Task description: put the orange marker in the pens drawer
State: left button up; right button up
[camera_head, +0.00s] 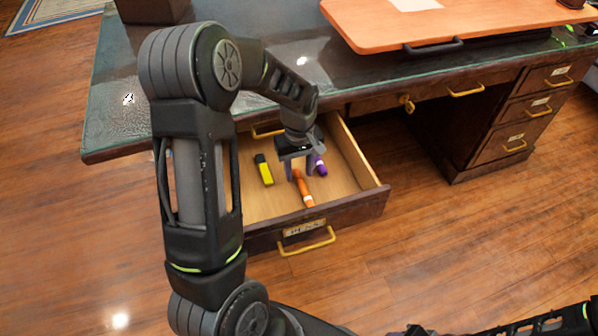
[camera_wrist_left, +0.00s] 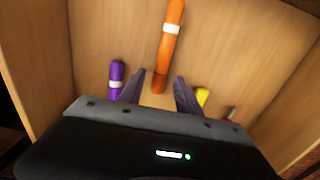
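The orange marker (camera_head: 304,188) is in the open drawer, whose front (camera_head: 345,218) carries a label that seems to read "PENS". My left gripper (camera_head: 299,172) reaches down into this drawer, open, at the marker's far end. In the left wrist view, the orange marker (camera_wrist_left: 170,45) has its near end between the two spread fingers (camera_wrist_left: 160,88), with a gap on each side. I cannot tell whether the marker lies flat on the drawer floor.
A purple marker (camera_head: 320,166) and a yellow marker (camera_head: 264,170) lie in the same drawer, either side of the gripper. The glass-topped desk (camera_head: 120,100) is just behind. A wooden board (camera_head: 440,25) sits on it. Closed drawers (camera_head: 520,110) are at the right.

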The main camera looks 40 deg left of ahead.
pick_arm(q)
notch_tip(320, 180, up, 11)
jog(key=p, duration=0.1)
jog(key=shift+f, duration=0.2)
dwell(1.5)
